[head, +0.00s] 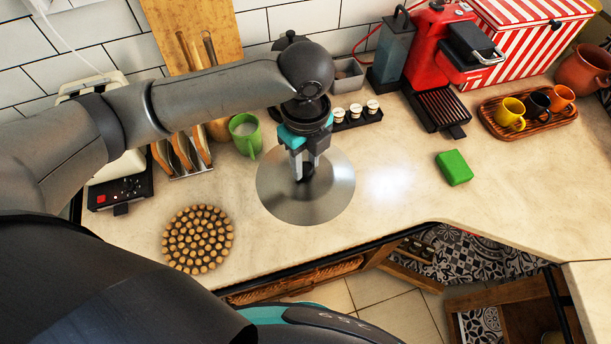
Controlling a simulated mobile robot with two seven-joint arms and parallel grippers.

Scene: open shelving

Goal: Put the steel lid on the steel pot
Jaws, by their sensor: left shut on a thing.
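The steel lid (333,196) is a round, shiny disc with a dark knob at its middle, seen from above in the head view. My left gripper (304,171) points down over the lid's middle and is shut on its knob. No steel pot shows; the lid may hide what is under it. I cannot tell how high the lid is above the worktop or whether it rests on anything. My right gripper is out of view.
A round cork trivet (198,239) lies front left of the lid. A green mug (246,135) and small jars (355,111) stand behind it. A green sponge (454,167) lies right. Farther right are a red coffee machine (430,45) and a cup tray (528,124). Worktop between lid and sponge is clear.

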